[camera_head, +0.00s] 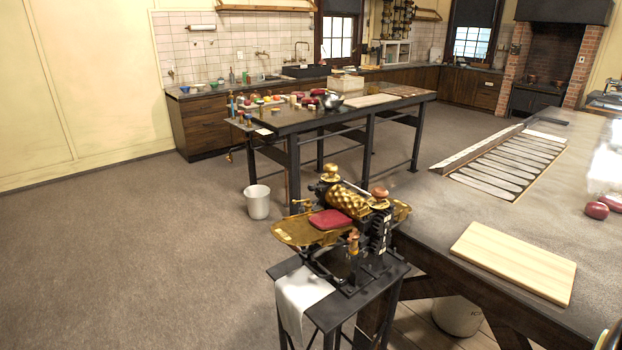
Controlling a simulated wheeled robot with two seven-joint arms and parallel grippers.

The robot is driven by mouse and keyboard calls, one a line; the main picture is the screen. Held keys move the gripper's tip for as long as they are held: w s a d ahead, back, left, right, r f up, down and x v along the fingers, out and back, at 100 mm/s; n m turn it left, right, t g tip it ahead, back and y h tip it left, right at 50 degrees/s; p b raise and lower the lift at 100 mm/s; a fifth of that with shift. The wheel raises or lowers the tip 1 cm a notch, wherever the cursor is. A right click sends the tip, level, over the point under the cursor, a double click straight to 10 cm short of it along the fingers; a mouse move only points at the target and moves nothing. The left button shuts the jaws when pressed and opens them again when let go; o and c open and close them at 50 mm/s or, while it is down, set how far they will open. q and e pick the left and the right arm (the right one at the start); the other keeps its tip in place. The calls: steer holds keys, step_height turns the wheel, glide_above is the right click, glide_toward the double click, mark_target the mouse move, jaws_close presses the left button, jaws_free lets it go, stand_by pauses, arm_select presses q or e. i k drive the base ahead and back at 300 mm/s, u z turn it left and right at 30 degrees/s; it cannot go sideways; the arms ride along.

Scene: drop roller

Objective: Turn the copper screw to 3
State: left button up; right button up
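The drop roller machine (345,222) stands on a small dark stand in the middle of the view. A copper-coloured screw knob (379,192) sits on top of its right post, and a brass knob (330,170) tops the other post. Between them is a patterned brass roller (347,200). Any numbers by the copper screw are too small to read. A dark red slab (330,219) lies on the brass tray (296,232). Neither gripper shows, and nothing touches the copper screw.
A white cloth (303,291) hangs over the stand's front. Close on the right is a large table (440,215) with a wooden board (514,262) and red lumps (597,210). A cluttered table (290,118) and white bucket (257,202) stand behind. The left floor is clear.

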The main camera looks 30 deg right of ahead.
mark_target(380, 193)
steer(key=z, duration=0.3)
steer(key=i, duration=0.95)
steer(key=z, duration=0.8)
